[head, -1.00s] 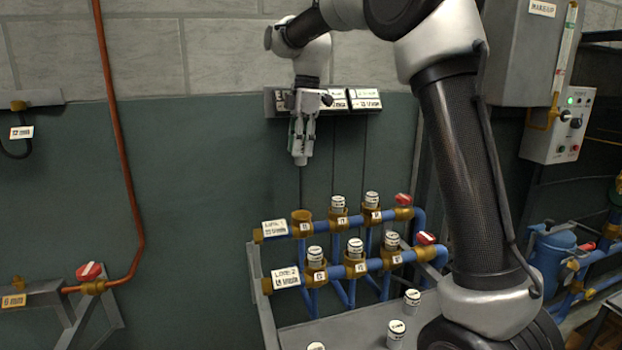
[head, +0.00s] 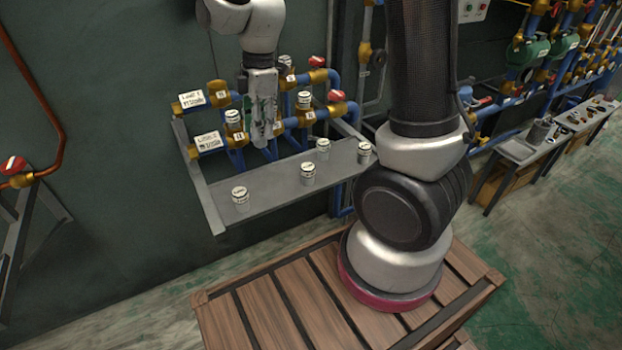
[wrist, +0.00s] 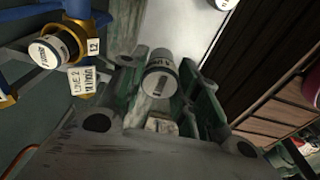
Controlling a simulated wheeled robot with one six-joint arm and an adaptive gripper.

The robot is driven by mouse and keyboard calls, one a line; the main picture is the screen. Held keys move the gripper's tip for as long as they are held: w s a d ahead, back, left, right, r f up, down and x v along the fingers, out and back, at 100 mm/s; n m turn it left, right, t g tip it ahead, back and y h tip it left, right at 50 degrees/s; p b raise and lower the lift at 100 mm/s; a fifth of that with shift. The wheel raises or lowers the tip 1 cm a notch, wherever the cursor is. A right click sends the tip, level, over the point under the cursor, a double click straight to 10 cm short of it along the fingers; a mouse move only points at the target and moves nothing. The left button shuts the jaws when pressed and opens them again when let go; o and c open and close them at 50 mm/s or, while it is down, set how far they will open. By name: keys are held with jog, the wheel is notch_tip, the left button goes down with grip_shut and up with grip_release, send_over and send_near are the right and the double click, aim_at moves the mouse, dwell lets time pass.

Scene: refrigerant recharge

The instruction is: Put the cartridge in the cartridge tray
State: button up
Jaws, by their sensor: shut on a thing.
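My gripper (head: 262,122) hangs pointing down in front of the valve rows, close to the back edge of the grey shelf-like tray (head: 275,172). It is shut on a cartridge (wrist: 161,74), a white cylinder with a dark-lettered label, seen between the green-grey fingers in the wrist view. In the head view the fingers mostly hide this cartridge, and I cannot tell its exact height over the tray. Several similar white cartridges stand upright on the tray, one at the front left (head: 240,196) and one near the middle (head: 308,174).
Blue pipes with brass sockets (head: 235,135) run behind the tray, some sockets holding cartridges. Red-handled valves (head: 336,96) sit at their right ends. A cartridge in a brass socket (wrist: 75,48) is near my gripper in the wrist view. The tray's front left has bare room.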

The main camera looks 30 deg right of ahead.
jog(key=shift+s+d+f, duration=0.2)
jog(key=shift+s+f, duration=0.2)
jog(key=shift+f, duration=0.25)
jog(key=shift+w+f, duration=0.15)
jog(key=shift+w, duration=0.1)
jog(key=shift+w+a+f, duration=0.1)
jog(key=shift+w+f, duration=0.1)
jog(key=shift+f, duration=2.25)
jog(key=shift+w+f, duration=0.15)
jog(key=shift+f, duration=2.3)
jog(key=o, duration=1)
jog(key=shift+f, duration=0.15)
jog(key=shift+o, duration=0.2)
